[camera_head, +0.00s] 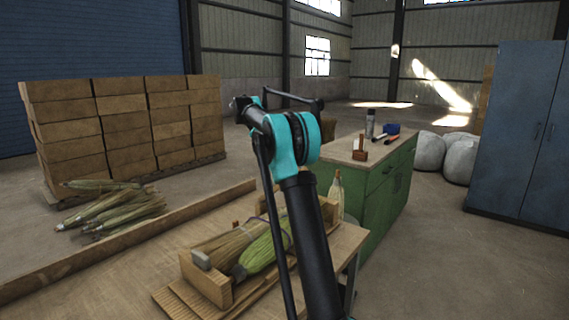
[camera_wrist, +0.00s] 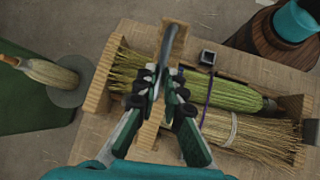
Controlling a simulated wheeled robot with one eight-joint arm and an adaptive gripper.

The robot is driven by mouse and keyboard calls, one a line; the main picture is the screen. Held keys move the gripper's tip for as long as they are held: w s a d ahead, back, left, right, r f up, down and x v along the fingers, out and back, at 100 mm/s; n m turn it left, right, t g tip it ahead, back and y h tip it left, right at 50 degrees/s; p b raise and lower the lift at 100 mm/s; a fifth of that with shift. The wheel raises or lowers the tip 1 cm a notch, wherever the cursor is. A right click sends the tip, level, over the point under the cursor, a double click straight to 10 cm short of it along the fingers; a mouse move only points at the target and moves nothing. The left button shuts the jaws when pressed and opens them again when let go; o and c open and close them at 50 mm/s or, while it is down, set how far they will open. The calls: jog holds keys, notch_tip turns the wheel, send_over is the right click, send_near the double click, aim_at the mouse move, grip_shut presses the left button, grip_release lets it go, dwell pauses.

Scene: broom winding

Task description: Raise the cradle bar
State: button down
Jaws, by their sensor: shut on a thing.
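The wooden cradle (camera_head: 207,284) stands on the workbench (camera_head: 345,240) with a green broom (camera_head: 265,250) and a tan broom (camera_head: 222,246) lying in it. In the wrist view the green broom (camera_wrist: 215,91) and the tan broom (camera_wrist: 255,134) lie side by side, between the cradle's end walls (camera_wrist: 103,76). A narrow wooden bar (camera_wrist: 174,42), which looks like the cradle bar, crosses the view above the green broom. My gripper (camera_wrist: 163,77) is shut on this bar. The fingers hide its middle, and its height over the brooms is hard to judge. My arm hides the gripper in the head view.
Loose brooms (camera_head: 115,208) lie on the floor by stacked boxes (camera_head: 125,125). A blue locker (camera_head: 520,130) is at right.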

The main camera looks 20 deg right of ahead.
dwell(0.3)
jog(key=c, duration=1.6)
grip_release()
notch_tip(320, 180, up, 10)
